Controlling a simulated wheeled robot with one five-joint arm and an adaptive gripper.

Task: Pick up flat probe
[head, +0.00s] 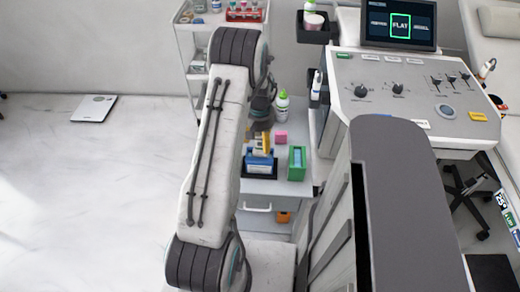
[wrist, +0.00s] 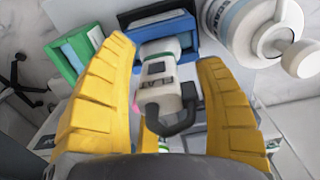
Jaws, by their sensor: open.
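A white probe (wrist: 160,75) with a green band, a small blurred label and a dark cable loop stands between my fingers in the wrist view. I take it for the flat probe, but cannot read its label surely. Its far end meets the blue holder (wrist: 190,28). My gripper (wrist: 165,52) is open, with one yellow finger on each side of the probe and no clear contact. In the head view my gripper (head: 262,142) is above the blue holder (head: 262,162) on the cart, and the probe is mostly hidden by my arm.
A green box (head: 297,163) stands right of the holder, with a pink block (head: 281,137) behind. A white bottle (wrist: 238,25) is close to the right finger in the wrist view. The console (head: 415,95) stands at right; its screen (head: 400,24) highlights "FLAT".

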